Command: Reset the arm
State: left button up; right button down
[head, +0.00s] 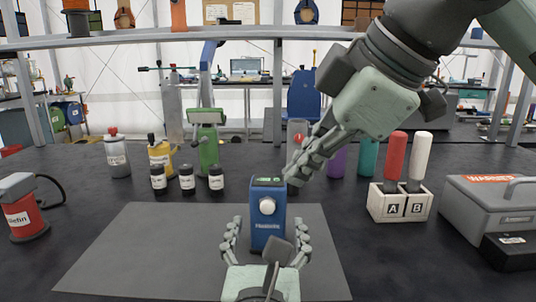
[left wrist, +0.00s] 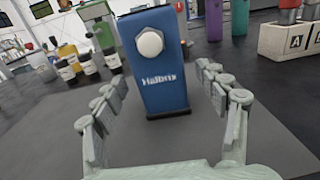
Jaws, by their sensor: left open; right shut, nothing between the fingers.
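My left gripper (head: 267,226) is open and empty at the front middle of the grey mat. A blue box-shaped device (head: 268,220) with a white round knob stands upright on the mat, just beyond it. In the left wrist view the device (left wrist: 152,75) stands upright ahead, centred between my spread fingers (left wrist: 167,95), with a gap on both sides. My right gripper (head: 296,174) comes in from the upper right. Its fingers are together and empty, above and behind the device's right side, and partly hide a clear bottle with a red part.
Left of the mat (head: 130,255) stands a red device (head: 25,215) with a cable. Several bottles and small jars (head: 187,180) line the back. At right are the A/B holder (head: 398,210) with a red and a white bottle, and a grey case (head: 490,210).

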pick_arm(q)
jog(key=s, duration=0.8)
jog(key=shift+s+a, duration=0.2)
jog(key=shift+s, duration=0.15)
jog(key=shift+w, duration=0.1)
